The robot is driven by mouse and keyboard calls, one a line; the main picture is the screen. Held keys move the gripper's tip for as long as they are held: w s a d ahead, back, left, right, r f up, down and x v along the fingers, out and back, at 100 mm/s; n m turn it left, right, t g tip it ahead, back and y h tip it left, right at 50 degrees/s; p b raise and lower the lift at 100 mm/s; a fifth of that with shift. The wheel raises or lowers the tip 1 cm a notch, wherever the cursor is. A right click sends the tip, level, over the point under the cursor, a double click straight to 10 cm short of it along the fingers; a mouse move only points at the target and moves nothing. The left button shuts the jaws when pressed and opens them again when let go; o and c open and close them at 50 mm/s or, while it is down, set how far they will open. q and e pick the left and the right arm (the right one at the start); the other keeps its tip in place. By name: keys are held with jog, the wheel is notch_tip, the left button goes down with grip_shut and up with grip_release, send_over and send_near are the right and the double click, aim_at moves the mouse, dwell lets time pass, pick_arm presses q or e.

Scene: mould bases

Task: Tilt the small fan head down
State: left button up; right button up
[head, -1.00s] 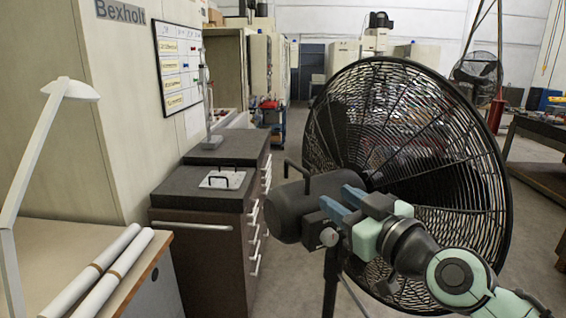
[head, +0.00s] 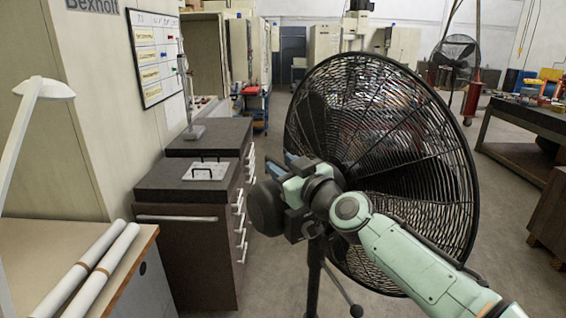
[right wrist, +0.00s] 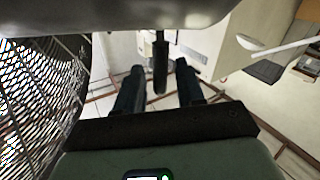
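A black pedestal fan (head: 385,160) stands close in front of me, its round wire cage facing away to the right. Its dark motor housing (head: 264,207) is at the left of the cage, on a thin pole (head: 315,275). My right gripper (head: 295,163) is at the top of the housing, its blue fingers mostly hidden by its own body. In the right wrist view, a dark bar-like handle (right wrist: 160,65) lies between the two spread fingers, with gaps visible on both sides. The grey housing (right wrist: 150,12) fills the top edge there. My left gripper is out of view.
A second fan (head: 453,55) stands far back on the right. A dark cabinet (head: 188,255) and a desk (head: 145,245) with white rolls (head: 100,265) are on the left. A workbench (head: 520,120) is at right. Floor between cabinet and fan is clear.

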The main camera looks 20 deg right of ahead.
jog(key=shift+w, duration=0.2)
jog(key=shift+c, duration=0.3)
grip_shut()
jog(key=d+r+m, duration=0.1)
jog(key=d, duration=0.1)
jog(key=d+m+b, duration=0.1)
jog(key=d, duration=0.1)
jog(key=d+r+m, duration=0.1)
jog(key=d, duration=0.1)
jog(key=shift+w+d+r, duration=0.2)
jog(key=shift+w+r, duration=0.05)
jog(key=shift+r, duration=0.05)
jog(key=shift+d+r+m, duration=0.25)
jog(key=shift+d+m, duration=0.15)
jog(key=shift+d, duration=0.25)
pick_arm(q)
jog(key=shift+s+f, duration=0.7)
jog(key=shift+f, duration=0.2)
pick_arm(e)
jog(key=shift+o, duration=0.3)
grip_release()
jog(key=shift+w, duration=0.1)
